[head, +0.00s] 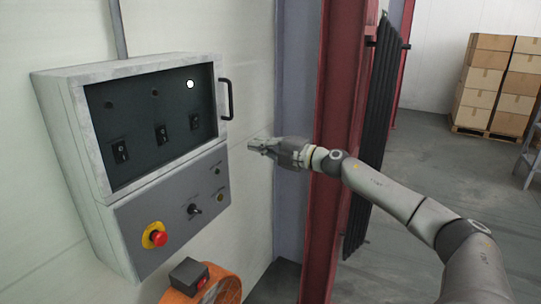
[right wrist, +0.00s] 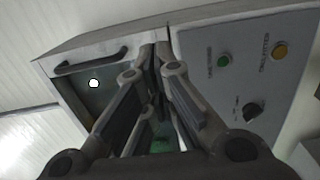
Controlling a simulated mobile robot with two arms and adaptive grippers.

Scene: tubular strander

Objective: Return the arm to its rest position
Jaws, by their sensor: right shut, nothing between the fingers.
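My right arm (head: 390,195) reaches in from the lower right of the head view. Its gripper (head: 258,146) is shut and empty, in front of the wall just right of the control box (head: 50,110). A gap shows between the gripper and the box's handle (head: 228,99). My left gripper is not in view.
The box carries several black switches (head: 161,134), a lit white lamp (head: 190,84), a rotary knob (head: 194,209) and a red emergency stop (head: 158,238). A red steel column (head: 335,100) stands close behind my right arm. Stacked cartons (head: 490,80) stand far right. Grey floor between is open.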

